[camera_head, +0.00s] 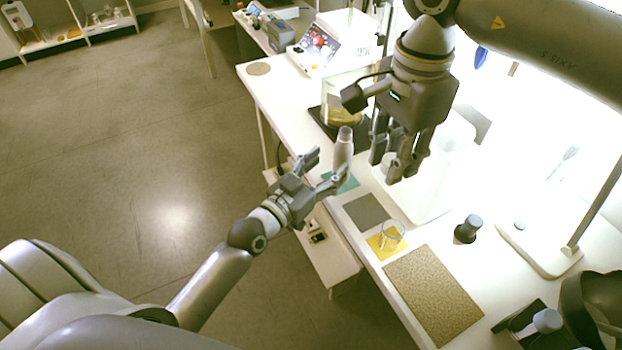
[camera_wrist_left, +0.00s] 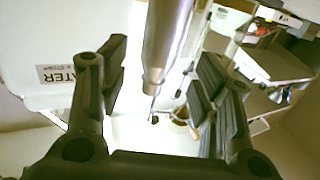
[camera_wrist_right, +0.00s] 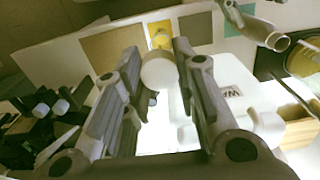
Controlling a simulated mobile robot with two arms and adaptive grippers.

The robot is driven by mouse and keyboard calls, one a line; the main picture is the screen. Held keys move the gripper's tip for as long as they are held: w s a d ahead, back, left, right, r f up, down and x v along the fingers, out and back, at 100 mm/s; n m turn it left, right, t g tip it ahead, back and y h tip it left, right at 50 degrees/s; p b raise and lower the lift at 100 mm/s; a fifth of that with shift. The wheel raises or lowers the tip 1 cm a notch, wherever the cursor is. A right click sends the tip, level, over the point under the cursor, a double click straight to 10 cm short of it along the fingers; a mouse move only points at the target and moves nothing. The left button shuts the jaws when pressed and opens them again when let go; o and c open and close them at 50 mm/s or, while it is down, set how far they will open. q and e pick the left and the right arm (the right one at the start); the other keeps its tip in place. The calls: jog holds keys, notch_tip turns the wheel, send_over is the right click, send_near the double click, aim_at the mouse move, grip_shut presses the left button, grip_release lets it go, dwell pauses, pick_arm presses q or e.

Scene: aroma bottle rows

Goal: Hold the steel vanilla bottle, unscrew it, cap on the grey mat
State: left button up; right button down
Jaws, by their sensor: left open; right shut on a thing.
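In the right wrist view the bottle (camera_wrist_right: 262,33) shows a narrowed end. My right gripper (camera_head: 393,168) is over the table, right of the bottle, shut on a pale round cap (camera_wrist_right: 158,70). In the head view the fingers mostly hide the cap. The grey mat (camera_head: 366,213) lies bare below the two grippers.
A glass beaker (camera_head: 393,236) stands on the yellow mat (camera_head: 375,243) beside the grey mat. A brown mat (camera_head: 433,293) lies nearer. A dark bottle (camera_head: 466,231) and a lamp base (camera_head: 540,250) stand to the right. A teal mat (camera_head: 347,184) lies behind the grey mat.

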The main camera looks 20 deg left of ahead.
pick_arm(q)
jog(key=shift+v, duration=2.65)
